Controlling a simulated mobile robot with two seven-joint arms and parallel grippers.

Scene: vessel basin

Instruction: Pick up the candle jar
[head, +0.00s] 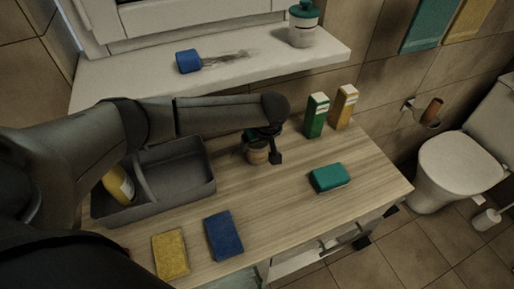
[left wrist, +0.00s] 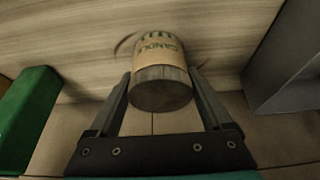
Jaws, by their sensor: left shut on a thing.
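The candle jar (head: 256,157) is a small round jar with a tan label and a wooden lid. It is at the middle of the wooden counter (head: 290,195), partly hidden by my gripper in the head view. My left gripper (head: 264,148) is shut on it from above. In the left wrist view, the candle jar (left wrist: 160,75) lies between the two fingers of my left gripper (left wrist: 160,95), with "CANDLE" on its label. I cannot tell whether its base touches the counter. My right gripper is not in view.
A grey caddy (head: 190,165) with a yellow bottle (head: 118,185) stands left of the jar. Green (head: 316,116) and orange (head: 343,106) boxes stand at the back right. A teal block (head: 329,177) and blue (head: 223,235) and yellow (head: 170,254) sponges lie on the counter.

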